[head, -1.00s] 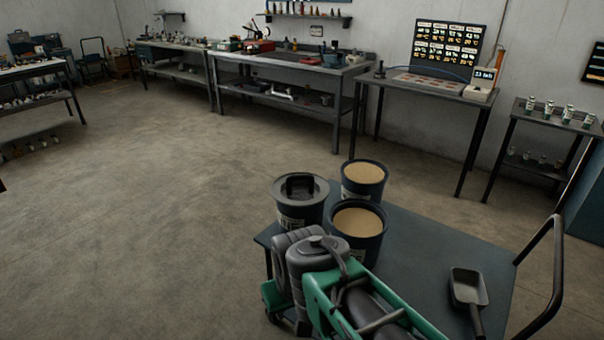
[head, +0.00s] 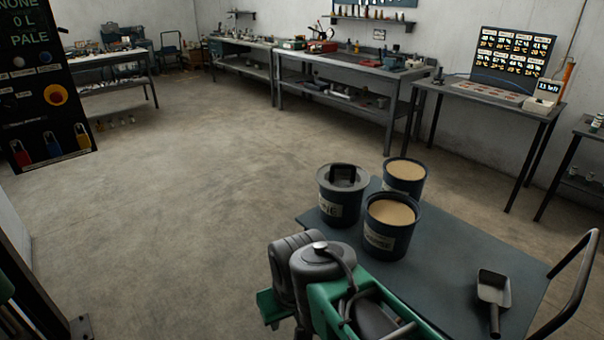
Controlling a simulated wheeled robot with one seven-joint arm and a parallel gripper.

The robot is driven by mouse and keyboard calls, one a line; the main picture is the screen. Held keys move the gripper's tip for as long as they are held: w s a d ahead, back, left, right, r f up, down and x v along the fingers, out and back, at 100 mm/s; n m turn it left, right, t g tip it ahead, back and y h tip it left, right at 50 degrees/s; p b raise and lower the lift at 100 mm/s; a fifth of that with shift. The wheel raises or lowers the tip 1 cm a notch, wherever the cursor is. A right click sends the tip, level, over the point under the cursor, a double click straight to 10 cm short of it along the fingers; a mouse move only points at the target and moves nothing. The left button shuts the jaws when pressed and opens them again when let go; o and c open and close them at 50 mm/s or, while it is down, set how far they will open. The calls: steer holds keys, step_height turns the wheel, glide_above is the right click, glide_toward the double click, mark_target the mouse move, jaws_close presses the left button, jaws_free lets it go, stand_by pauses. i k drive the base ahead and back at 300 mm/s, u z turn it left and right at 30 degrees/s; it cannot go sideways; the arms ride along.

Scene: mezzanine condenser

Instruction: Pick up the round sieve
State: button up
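I cannot make out a round sieve in the head view. Small items on the far benches are too small to tell apart. My green and grey arm links show at the bottom middle, in front of the cart. I cannot see the fingertips of my gripper. On the cart (head: 455,262) stand a lidded dark bucket (head: 340,207) and two open buckets of tan material, one nearer (head: 390,238) and one behind it (head: 405,178). A grey scoop (head: 493,290) lies at the cart's right.
A dark control panel (head: 50,100) stands at the left. A long workbench (head: 345,68) and a table with a display board (head: 505,97) line the back wall. A shelf stand (head: 585,130) is at the right edge. The concrete floor at centre left is clear.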

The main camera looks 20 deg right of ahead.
mark_target(338, 177)
steer(key=u, duration=0.75)
steer(key=i, duration=2.2)
steer(key=z, duration=1.1)
steer(key=i, duration=0.8)
steer(key=z, duration=0.65)
steer(key=i, duration=0.45)
steer(key=u, duration=0.05)
